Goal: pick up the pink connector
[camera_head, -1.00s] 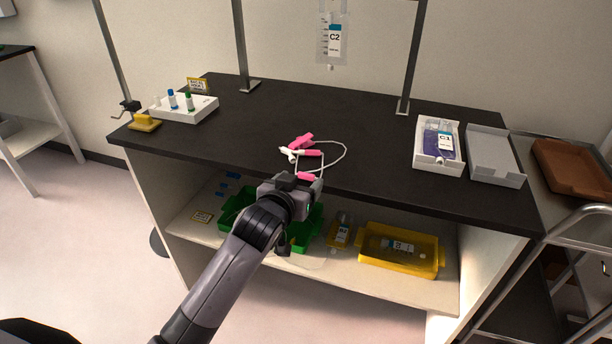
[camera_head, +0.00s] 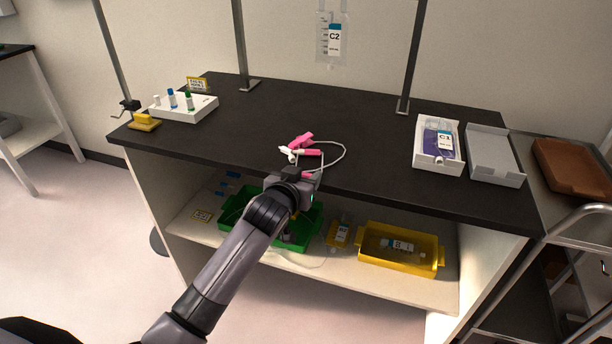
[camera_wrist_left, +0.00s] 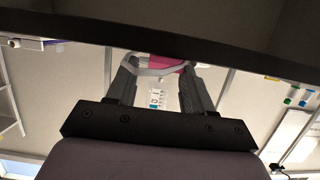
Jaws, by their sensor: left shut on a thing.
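Bright pink connector parts with a white tube lie near the front edge of the dark tabletop in the head view: a pink clip (camera_head: 300,140) and a pink connector piece (camera_head: 312,152) beside white ends. A thin white tube (camera_head: 344,152) loops to their right and runs down toward my left gripper (camera_head: 305,174). That gripper is at the table's front edge and hides the lower pink piece there. In the left wrist view, a pink connector (camera_wrist_left: 165,62) and a pale tube lie between the fingertips of the gripper (camera_wrist_left: 160,72), which is shut on it. My right gripper is out of view.
A white tray with bag C1 (camera_head: 436,165) and an empty grey tray (camera_head: 495,158) stand at right. A white vial rack (camera_head: 198,109) is at left. Bag C2 (camera_head: 334,40) hangs behind. Green (camera_head: 262,240) and yellow (camera_head: 400,262) bins sit on the shelf below.

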